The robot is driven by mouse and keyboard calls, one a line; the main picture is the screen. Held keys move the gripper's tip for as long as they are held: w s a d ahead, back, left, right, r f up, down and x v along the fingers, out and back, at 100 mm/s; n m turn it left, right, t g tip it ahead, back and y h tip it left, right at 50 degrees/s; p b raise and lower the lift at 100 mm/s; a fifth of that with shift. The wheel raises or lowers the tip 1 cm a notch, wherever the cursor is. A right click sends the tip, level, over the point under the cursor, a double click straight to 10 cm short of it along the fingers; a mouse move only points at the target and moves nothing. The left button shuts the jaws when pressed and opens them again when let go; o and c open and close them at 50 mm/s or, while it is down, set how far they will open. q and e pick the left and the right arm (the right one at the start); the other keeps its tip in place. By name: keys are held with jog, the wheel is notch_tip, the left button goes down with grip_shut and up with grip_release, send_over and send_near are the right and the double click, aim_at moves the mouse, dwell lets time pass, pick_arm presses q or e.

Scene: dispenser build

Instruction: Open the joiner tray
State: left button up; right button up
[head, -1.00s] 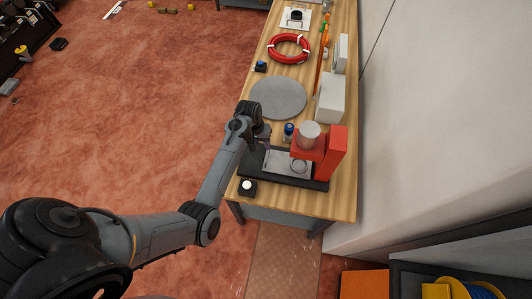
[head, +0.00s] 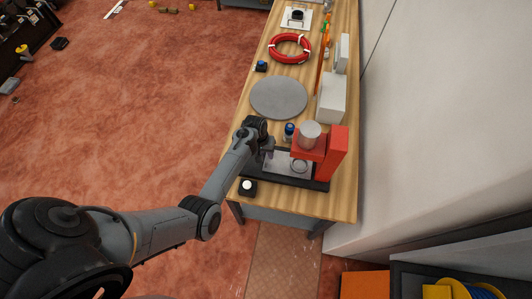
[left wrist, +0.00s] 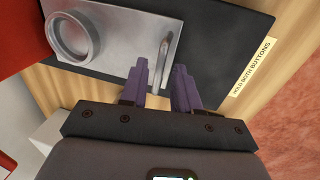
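The joiner is a red press (head: 333,155) on a dark base near the table's front end. Its joiner tray (head: 282,163) is a grey metal plate with a round ring on it; the tray also shows in the left wrist view (left wrist: 120,22). A thin upright bar handle (left wrist: 163,50) stands near the tray's outer edge. My left gripper (left wrist: 162,80) is open, with a gap between its two purple fingers. The handle's near end lies at the gap; I cannot tell whether the fingers touch it. In the head view my left gripper (head: 268,148) is partly hidden by its wrist.
A black box with a white button (head: 248,186) sits at the table's front left corner. A grey disc (head: 279,98), a red ring (head: 290,47) and a white box (head: 331,98) lie farther back.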

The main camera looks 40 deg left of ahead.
pick_arm(q)
grip_shut()
dwell(1.2)
